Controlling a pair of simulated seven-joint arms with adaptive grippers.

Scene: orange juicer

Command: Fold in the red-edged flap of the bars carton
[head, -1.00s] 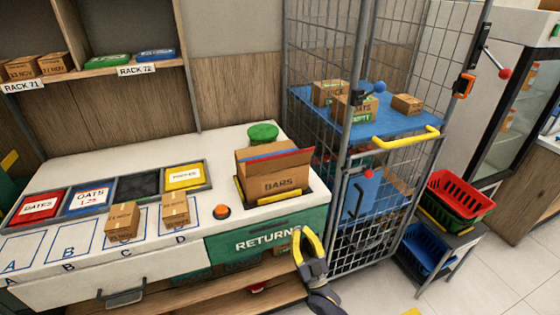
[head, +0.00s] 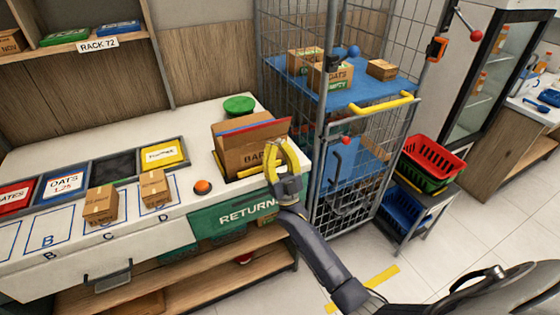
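The brown bars carton (head: 238,158) stands at the right end of the white counter, its lettered side facing me. Its top is open. A red-edged flap (head: 245,130) stands up along the top, with a blue edge close beside it. My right gripper (head: 283,143) has yellow fingers and points upward at the carton's front right corner, covering the end of the lettering. Its fingertips look close together, but their gap and any contact with the carton are unclear. No thing shows between them. My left gripper is out of view.
A green round lid (head: 239,105) lies behind the carton. An orange button (head: 202,187) and small cartons are to its left. The wire cage trolley (head: 330,210) with its yellow bar (head: 385,108) stands close on the right. Red basket (head: 433,160) is farther right.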

